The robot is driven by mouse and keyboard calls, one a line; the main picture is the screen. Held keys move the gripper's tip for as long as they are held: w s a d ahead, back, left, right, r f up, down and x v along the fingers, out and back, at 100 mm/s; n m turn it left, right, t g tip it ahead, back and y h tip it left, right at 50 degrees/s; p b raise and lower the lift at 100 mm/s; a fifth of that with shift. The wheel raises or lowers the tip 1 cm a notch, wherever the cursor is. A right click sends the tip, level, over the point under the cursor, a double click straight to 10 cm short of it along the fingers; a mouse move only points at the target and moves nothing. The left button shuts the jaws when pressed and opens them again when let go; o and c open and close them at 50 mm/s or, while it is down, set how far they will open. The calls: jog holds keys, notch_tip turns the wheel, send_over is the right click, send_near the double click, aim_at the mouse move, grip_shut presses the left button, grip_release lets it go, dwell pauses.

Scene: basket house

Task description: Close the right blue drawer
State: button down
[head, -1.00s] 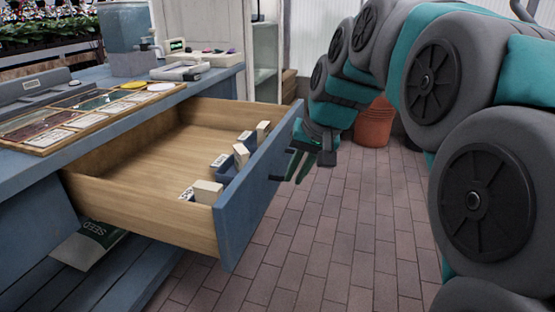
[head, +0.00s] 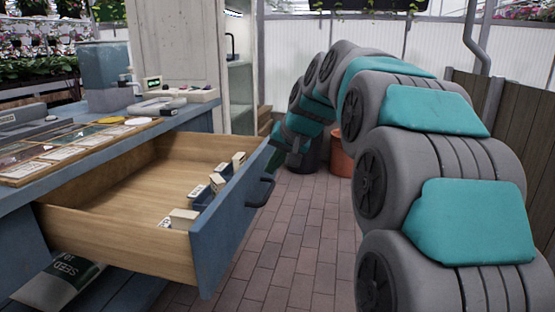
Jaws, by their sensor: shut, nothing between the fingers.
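The blue drawer (head: 228,222) is pulled well out of the blue workbench. Its wooden inside shows, and its blue front faces right with a dark handle (head: 262,190) on it. Small labelled blocks and dark blue holders (head: 203,197) lie inside along the front panel. My arm arches from the right foreground to the far end of the drawer front. My gripper (head: 276,160), small and teal, is shut and empty beside the front's far end, beyond the handle. Whether it touches the panel I cannot tell.
The workbench top (head: 120,146) holds a card tray, a scale and a grey-blue container (head: 106,72). A seed bag (head: 62,282) lies below the drawer. A terracotta pot (head: 341,158) stands behind my arm. The brick floor (head: 300,235) right of the drawer is clear.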

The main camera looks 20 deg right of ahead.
aim_at(259, 185)
jog(key=x, duration=0.4)
jog(key=shift+w+a+f, duration=0.1)
jog(key=shift+w+f, duration=0.05)
jog(key=shift+f, duration=0.15)
